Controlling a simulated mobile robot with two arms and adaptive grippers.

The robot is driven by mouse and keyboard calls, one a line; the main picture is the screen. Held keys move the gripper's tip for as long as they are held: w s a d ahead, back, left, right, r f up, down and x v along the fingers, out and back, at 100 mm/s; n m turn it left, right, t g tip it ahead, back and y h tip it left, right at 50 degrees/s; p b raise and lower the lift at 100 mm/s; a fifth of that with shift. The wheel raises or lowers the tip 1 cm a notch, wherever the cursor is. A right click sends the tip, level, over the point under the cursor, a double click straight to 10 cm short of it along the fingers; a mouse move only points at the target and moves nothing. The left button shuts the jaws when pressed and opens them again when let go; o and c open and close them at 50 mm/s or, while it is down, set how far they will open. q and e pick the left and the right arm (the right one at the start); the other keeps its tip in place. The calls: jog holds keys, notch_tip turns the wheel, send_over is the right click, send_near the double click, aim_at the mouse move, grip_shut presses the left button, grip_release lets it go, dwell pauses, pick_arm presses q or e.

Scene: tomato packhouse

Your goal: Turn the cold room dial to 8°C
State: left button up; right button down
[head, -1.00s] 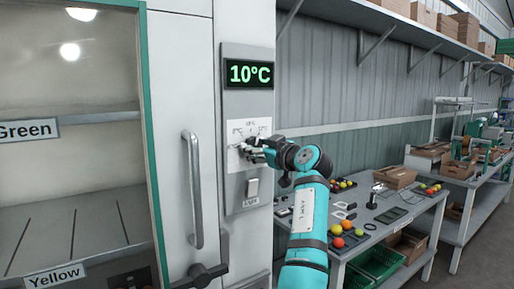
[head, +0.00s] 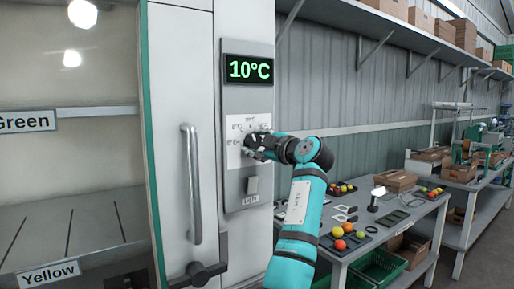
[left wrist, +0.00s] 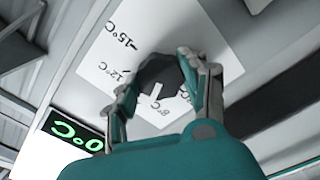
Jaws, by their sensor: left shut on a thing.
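The cold room dial (left wrist: 160,72) is a dark round knob with a white pointer mark, in the middle of a white scale card (left wrist: 110,45). In the left wrist view its pointer is turned towards the lower part of the scale, near the 12°C and 8°C labels; the exact mark is unclear. My left gripper (left wrist: 156,84) is shut on the dial, one finger at each side. In the head view my left gripper (head: 255,147) hides the dial. The green display (head: 248,69) above reads 10°C. My right gripper is not in view.
A light switch (head: 252,187) is below the scale card. The cold room door has a long vertical handle (head: 192,185) left of the panel. A grey work table (head: 415,212) with fruit trays stands to the right, under a wall shelf (head: 400,25).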

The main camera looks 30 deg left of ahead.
pick_arm(q)
jog(key=n, duration=0.4)
jog(key=shift+b, duration=0.4)
dwell(0.4)
jog(key=o, duration=1.2)
jog(key=v, duration=1.2)
